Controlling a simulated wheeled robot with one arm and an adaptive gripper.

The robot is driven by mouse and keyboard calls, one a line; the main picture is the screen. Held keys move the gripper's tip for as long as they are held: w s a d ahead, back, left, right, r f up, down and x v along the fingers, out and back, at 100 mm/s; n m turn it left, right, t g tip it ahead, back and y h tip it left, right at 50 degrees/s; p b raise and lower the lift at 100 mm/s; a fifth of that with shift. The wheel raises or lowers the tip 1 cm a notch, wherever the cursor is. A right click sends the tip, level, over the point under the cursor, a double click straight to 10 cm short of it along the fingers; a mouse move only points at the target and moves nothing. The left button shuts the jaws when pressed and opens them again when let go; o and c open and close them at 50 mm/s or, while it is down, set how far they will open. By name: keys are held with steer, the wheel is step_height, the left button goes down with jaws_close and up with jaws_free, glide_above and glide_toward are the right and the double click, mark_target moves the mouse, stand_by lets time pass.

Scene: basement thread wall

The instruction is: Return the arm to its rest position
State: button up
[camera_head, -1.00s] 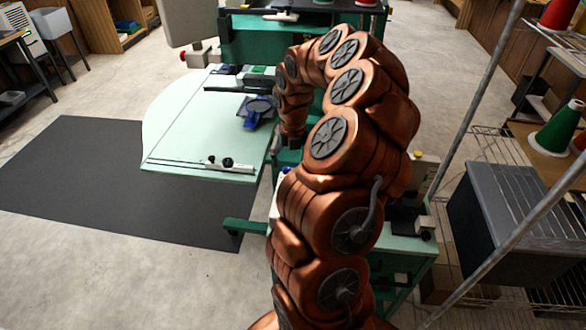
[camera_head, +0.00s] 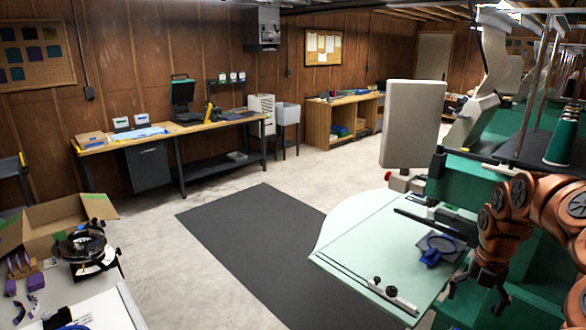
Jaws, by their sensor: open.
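My copper-coloured arm (camera_head: 515,212) comes in at the right edge of the head view and bends down beside the green machine. My gripper (camera_head: 478,294) hangs at its end, pointing down, with its dark fingers apart and nothing seen between them. It is just right of the pale green table (camera_head: 350,240) and its near right corner. The arm's base and its links nearer my body are out of view.
A blue hoop-like piece (camera_head: 436,250) lies on the pale green table. The green machine (camera_head: 455,190) and thread cones (camera_head: 563,135) crowd the right. A white table with an open cardboard box (camera_head: 50,225) stands at left. The dark mat (camera_head: 255,240) and floor between are clear.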

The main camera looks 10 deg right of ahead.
steer(key=s+a+r+m, duration=0.3)
steer(key=a+m, duration=0.2)
steer(key=a, duration=0.5)
steer(key=s+a+r+m, duration=0.25)
steer(key=a+m, duration=0.25)
steer(key=a, duration=0.6)
steer(key=s+a+f+m+g, duration=0.1)
steer(key=s+a+m, duration=0.4)
steer(key=s+m, duration=0.3)
steer(key=s+a+f+m, duration=0.2)
steer(key=s+a+m, duration=0.3)
steer(key=s+m, duration=0.4)
steer(key=shift+s+g, duration=0.4)
steer(key=shift+s, duration=0.3)
steer(key=shift+f, duration=0.1)
